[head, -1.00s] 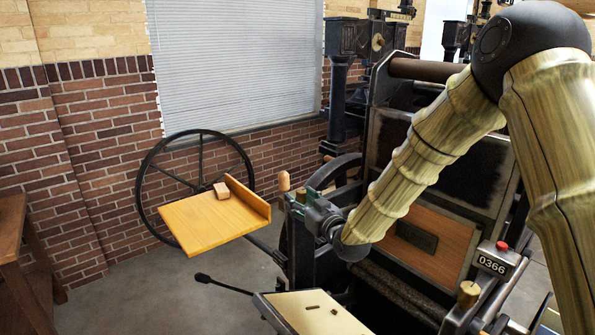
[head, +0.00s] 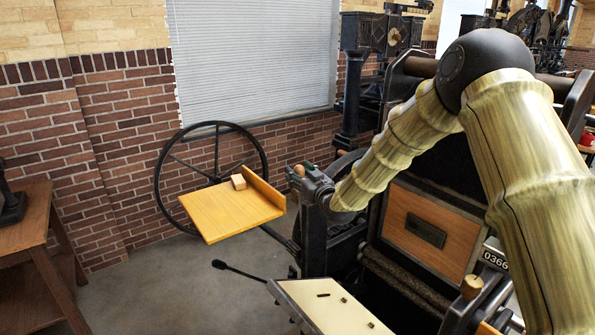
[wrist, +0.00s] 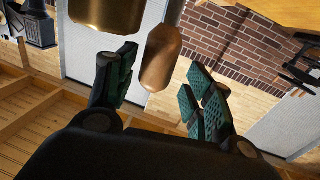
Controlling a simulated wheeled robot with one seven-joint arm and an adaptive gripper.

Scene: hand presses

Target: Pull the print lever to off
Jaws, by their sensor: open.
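A lever with a rounded wooden handle (head: 298,170) stands at the left side of the black press; it looks like the print lever. My gripper (head: 312,178) is right at this handle in the head view, and its fingers partly cover the lever below. In the wrist view, the tan-brown handle (wrist: 161,56) shows between and beyond the two green-padded fingertips of my gripper (wrist: 158,88). The fingers are spread, with gaps on both sides, and are not closed on the handle. The lever's lower part is hidden.
A yellow feed board (head: 230,212) with a small wooden block stands left of my gripper, before a spoked flywheel (head: 165,190). A black-knobbed rod (head: 219,264) juts out low. A cream board (head: 335,308) lies in front. A brassy cylinder (wrist: 107,10) is near the handle.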

